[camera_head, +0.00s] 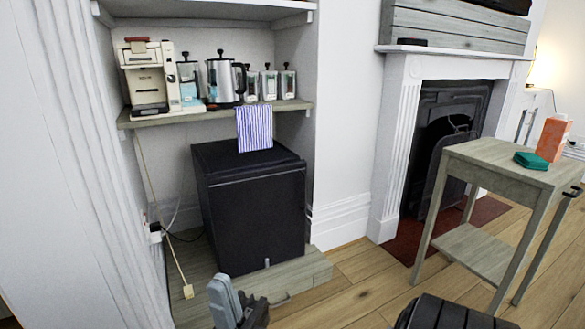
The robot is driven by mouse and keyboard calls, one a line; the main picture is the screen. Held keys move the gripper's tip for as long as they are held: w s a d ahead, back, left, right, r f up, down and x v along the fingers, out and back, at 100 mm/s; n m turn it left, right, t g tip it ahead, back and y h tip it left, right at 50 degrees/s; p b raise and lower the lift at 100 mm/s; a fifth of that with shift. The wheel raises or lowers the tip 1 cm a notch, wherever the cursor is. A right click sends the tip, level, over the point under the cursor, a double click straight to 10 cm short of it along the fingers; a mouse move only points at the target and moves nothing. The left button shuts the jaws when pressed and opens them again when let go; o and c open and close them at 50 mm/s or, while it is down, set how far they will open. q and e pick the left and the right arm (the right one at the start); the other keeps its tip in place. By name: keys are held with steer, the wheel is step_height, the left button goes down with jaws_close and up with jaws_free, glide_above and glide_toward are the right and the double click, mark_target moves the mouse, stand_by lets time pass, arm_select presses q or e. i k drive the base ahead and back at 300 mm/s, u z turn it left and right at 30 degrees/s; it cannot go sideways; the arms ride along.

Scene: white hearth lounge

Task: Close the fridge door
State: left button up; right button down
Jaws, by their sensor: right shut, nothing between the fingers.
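The black fridge (255,212) stands low in the wall alcove, under a wooden shelf. Its dark front door (262,222) looks flush with the body, with a thin seam along its top edge. I see no opening or inside, but cannot tell whether a small gap is left. My right gripper (238,304) shows at the bottom edge of the head view, below and in front of the fridge, apart from the door in the picture. It is shut and empty. My left gripper is not in view.
The shelf (220,115) holds a coffee machine (150,78), a kettle (225,80) and several jars. A wooden plinth (300,276) juts out below the fridge. A side table (490,160) stands right, by the fireplace.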

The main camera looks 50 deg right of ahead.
mark_target(258, 214)
steer(key=u, duration=1.95)
steer(key=k, duration=1.2)
steer(key=z, duration=2.15)
steer(key=i, duration=0.5)
steer(key=u, duration=0.05)
